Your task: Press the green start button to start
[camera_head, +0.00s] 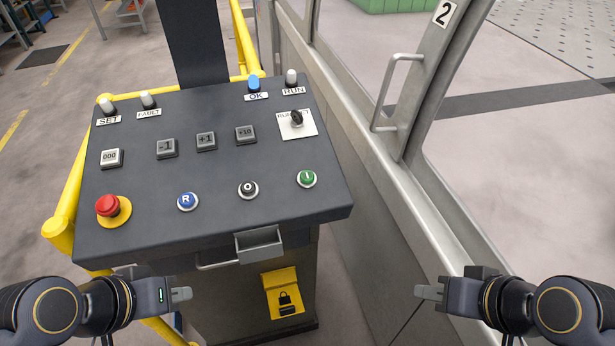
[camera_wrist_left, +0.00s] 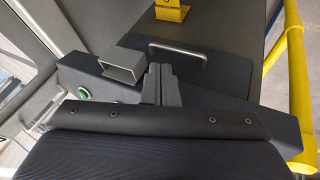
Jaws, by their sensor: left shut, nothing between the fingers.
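The green start button (camera_head: 307,178), marked "I", sits at the right end of the lower row on the dark sloped control panel (camera_head: 225,215). In the left wrist view a green-lit round button (camera_wrist_left: 83,93) shows at the panel's left end. My left gripper (camera_head: 182,294) is shut and empty, in front of and below the panel's front edge, to the left of the green button. Its closed fingers also show in the left wrist view (camera_wrist_left: 160,80). My right gripper (camera_head: 428,292) is to the right of the panel, apart from it; its finger gap is unclear.
A black "O" button (camera_head: 248,190), blue "R" button (camera_head: 188,202) and red emergency stop (camera_head: 109,206) share the lower row. A small grey box (camera_head: 259,245) juts from the front edge. A door handle (camera_head: 392,90) stands right.

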